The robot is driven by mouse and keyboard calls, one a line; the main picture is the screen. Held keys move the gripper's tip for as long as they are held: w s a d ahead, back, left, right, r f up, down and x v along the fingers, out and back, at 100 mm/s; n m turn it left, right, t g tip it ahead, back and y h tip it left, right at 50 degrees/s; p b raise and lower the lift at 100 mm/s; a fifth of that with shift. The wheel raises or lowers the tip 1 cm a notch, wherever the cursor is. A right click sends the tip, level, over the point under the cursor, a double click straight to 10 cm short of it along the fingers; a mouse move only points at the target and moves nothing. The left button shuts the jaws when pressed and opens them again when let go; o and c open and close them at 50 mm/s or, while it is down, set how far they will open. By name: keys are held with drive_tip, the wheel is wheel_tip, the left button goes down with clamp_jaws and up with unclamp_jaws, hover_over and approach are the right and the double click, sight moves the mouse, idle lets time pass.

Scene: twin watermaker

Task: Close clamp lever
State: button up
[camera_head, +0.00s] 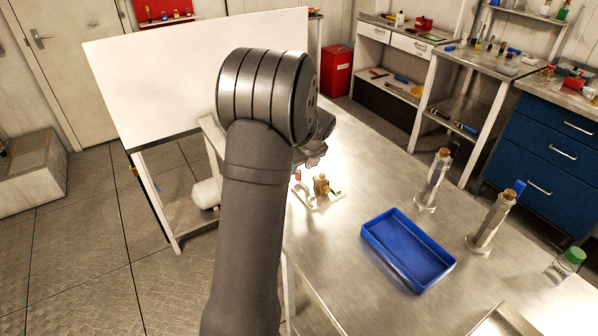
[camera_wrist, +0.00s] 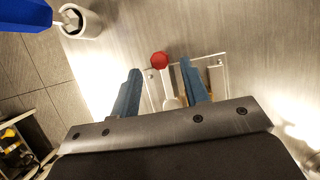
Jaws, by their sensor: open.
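The clamp's lever ends in a red knob (camera_wrist: 160,60), seen in the wrist view with a pale stem running down from it. The clamp sits on a pale base plate (camera_wrist: 222,75). My gripper (camera_wrist: 159,74) is open, with one blue finger on each side of the lever in the picture. The red knob appears between the fingertips; whether the fingers touch it, I cannot tell. In the head view, the clamp fixture (camera_head: 321,186) stands on the metal table just below my gripper, which is largely hidden behind my arm.
A blue tray (camera_head: 408,250) lies on the metal table (camera_head: 365,180). Two metal posts (camera_head: 432,182) (camera_head: 490,222) and a green-capped bottle (camera_head: 565,265) stand to the right. In the wrist view, a white cylinder (camera_wrist: 82,22) and a blue object (camera_wrist: 28,14) are upper left.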

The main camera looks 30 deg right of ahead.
sight(305, 184)
drive_tip(key=shift+x, duration=1.75)
clamp_jaws()
